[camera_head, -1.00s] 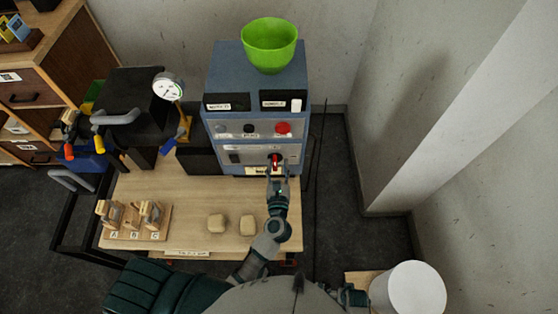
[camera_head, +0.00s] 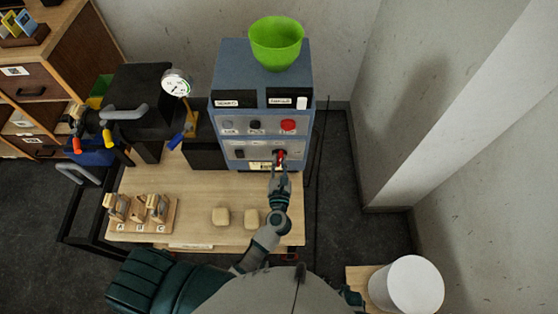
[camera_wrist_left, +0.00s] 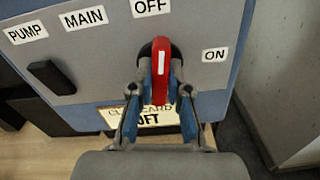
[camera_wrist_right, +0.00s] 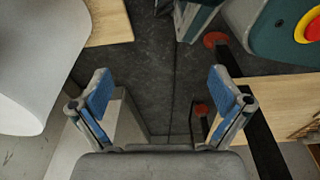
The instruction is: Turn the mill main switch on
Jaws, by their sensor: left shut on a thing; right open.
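The mill main switch is a red handle with a white stripe (camera_wrist_left: 161,65) on the lower front of the blue cabinet (camera_head: 262,90). In the left wrist view it stands nearly upright, pointing at the OFF label (camera_wrist_left: 151,7). The ON label (camera_wrist_left: 215,55) is to its right. The handle also shows in the head view (camera_head: 280,155). My left gripper (camera_wrist_left: 160,88) is shut on the handle, with a blue-padded finger on each side. My right gripper (camera_wrist_right: 160,90) is open and empty, with floor behind it.
A second, black switch (camera_wrist_left: 52,78) sits left of the handle near the PUMP and MAIN labels. A green bowl (camera_head: 276,45) stands on the cabinet. Two beige blocks (camera_head: 220,216) lie on the table. A white cylinder (camera_head: 408,285) is at lower right.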

